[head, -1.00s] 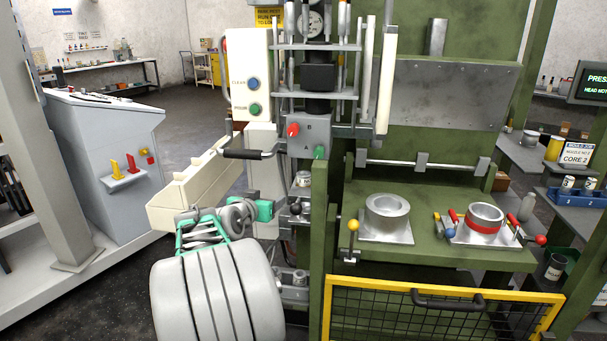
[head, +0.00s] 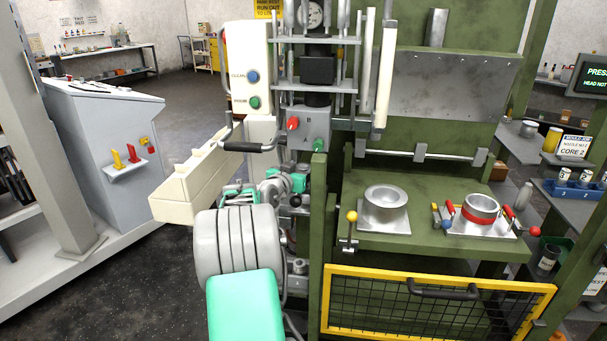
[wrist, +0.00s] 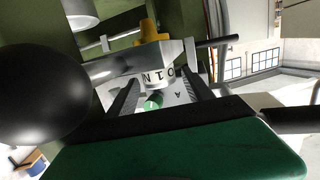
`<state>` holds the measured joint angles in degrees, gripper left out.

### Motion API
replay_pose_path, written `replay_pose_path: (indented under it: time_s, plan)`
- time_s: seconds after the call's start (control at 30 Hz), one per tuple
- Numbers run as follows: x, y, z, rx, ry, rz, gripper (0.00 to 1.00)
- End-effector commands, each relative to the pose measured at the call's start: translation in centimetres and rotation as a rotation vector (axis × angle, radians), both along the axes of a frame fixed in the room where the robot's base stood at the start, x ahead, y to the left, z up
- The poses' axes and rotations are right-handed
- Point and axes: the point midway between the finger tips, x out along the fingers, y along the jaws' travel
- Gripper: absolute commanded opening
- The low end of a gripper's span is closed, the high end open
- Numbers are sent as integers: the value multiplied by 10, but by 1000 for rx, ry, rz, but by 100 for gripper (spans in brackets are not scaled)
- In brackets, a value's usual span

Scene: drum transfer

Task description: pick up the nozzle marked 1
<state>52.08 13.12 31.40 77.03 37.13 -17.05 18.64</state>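I cannot make out a nozzle marked 1. In the head view, several small pale cups (head: 585,177) stand on a blue rack (head: 570,197) at the far right; their marks are too small to read surely. In the wrist view, my gripper (wrist: 163,82) has its two dark fingers apart. A white rounded piece with the letters "NTO" (wrist: 158,76) shows between or beyond them; I see no clear contact. In the head view, my fingers are hidden behind my arm, by the machine's left side.
A grey block (head: 308,127) with a red and a green knob hangs close above my wrist.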

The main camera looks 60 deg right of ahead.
Motion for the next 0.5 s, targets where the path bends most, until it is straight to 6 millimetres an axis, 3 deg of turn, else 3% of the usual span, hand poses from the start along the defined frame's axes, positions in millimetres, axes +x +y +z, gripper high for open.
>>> replay_pose_path:
  time_s: [0.5]
  plan:
    - [0, 0, 0, 1, 0, 1, 17]
